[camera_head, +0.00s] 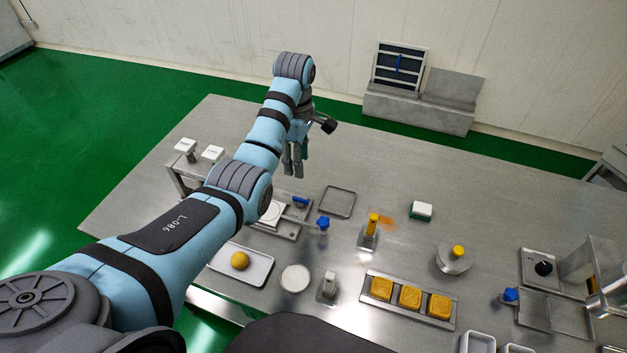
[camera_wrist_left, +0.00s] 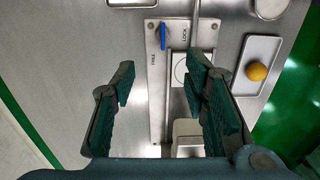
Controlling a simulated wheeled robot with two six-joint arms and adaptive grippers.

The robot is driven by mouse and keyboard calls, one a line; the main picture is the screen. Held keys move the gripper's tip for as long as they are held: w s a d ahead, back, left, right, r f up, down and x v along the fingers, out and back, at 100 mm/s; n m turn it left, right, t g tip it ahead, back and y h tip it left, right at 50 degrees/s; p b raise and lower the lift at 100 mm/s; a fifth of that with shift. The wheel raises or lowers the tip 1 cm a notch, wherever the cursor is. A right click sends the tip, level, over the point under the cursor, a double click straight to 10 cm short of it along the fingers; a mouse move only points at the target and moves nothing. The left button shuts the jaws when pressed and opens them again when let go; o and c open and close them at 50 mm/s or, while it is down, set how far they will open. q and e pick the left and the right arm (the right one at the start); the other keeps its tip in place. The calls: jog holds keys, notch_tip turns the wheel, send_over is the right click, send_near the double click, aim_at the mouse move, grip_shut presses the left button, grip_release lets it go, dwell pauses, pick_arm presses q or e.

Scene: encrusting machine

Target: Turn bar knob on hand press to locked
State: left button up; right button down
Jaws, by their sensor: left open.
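The hand press (camera_head: 288,228) is a metal plate with a round white disc, partly behind my left arm in the head view. Its blue bar knob (camera_head: 301,201) is small there. In the left wrist view the bar knob (camera_wrist_left: 163,36) stands at the upper end of a metal panel (camera_wrist_left: 156,100), its bar running along the panel's length. FREE is printed below left of it and LOCK to its right. My left gripper (camera_head: 293,165) is open and empty above the table, apart from the knob. Its two fingers show in the wrist view (camera_wrist_left: 160,82), below the knob.
A blue star knob (camera_head: 323,222) is right of the press. A tray (camera_head: 262,279) with a yellow ball, a white dish (camera_head: 295,278) and a tray of yellow cakes (camera_head: 366,297) are in front. An empty square frame (camera_head: 337,202) lies behind. The table beyond is mostly clear.

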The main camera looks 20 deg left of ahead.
aim_at(300, 199)
pick_arm(q)
jog(key=f, duration=0.3)
jog(key=s+f+b, duration=0.1)
jog(key=f, duration=0.2)
jog(key=f+b, duration=0.1)
jog(key=f, duration=0.2)
jog(key=shift+s+d+f, duration=0.2)
jog(key=shift+f, duration=0.2)
jog(key=f, duration=0.2)
jog(key=w+f+b, duration=0.1)
jog(key=f, duration=0.1)
jog(key=shift+a+f, duration=0.1)
jog(key=shift+f, duration=0.1)
jog(key=shift+s+r, duration=0.2)
jog(key=c, duration=0.3)
grip_shut()
pick_arm(e)
jog(key=f, duration=0.3)
jog(key=shift+s, duration=0.4)
